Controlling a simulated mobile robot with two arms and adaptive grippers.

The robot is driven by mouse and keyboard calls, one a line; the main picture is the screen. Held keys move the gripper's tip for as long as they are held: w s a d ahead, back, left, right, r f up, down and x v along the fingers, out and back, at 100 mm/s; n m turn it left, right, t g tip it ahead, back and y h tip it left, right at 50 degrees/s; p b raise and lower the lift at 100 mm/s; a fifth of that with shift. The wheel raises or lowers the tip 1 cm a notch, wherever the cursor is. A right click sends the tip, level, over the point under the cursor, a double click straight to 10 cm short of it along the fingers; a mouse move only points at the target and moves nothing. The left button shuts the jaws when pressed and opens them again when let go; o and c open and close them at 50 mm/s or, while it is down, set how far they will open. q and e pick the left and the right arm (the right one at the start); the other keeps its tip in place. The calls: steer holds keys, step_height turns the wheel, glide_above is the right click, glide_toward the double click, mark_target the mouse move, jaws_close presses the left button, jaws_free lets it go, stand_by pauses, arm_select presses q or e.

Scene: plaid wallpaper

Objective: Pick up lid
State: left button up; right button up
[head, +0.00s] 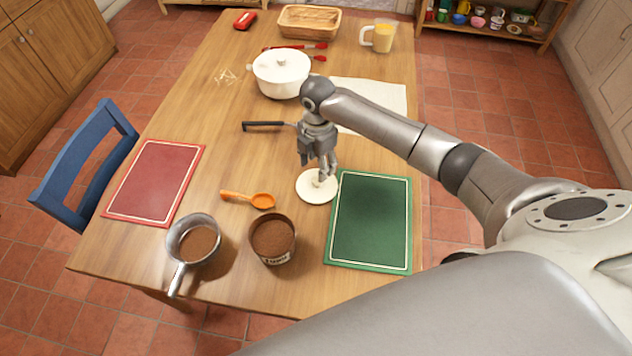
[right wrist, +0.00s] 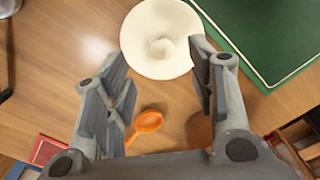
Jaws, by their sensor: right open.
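A cream round lid (head: 308,190) with a small knob lies on the wooden table, beside the left edge of the green board. It also shows at the top of the right wrist view (right wrist: 150,50), with its knob near its middle. My right gripper (head: 323,178) points down over the lid, its fingertips close to the knob in the head view. In the right wrist view the fingers (right wrist: 160,85) stand apart with nothing between them. Whether a finger touches the lid cannot be told. My left gripper is not in view.
A green board (head: 370,222) lies right of the lid. An orange spoon (head: 262,201), a tin of brown powder (head: 272,240) and a saucepan (head: 192,243) are to the left and front. A white pot (head: 282,72) and a black-handled pan (head: 265,126) are farther back.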

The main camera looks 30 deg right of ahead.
mark_target(317, 183)
steer(key=shift+f, duration=0.75)
steer(key=f, duration=0.1)
steer(key=f+p, duration=0.1)
steer(key=f, duration=0.2)
steer(key=shift+s+a+f, duration=0.15)
steer(key=shift+s+f, duration=0.05)
steer(key=shift+s, duration=0.05)
steer(key=shift+f, duration=0.4)
steer(key=shift+c, duration=0.9)
steer(key=c, duration=0.8)
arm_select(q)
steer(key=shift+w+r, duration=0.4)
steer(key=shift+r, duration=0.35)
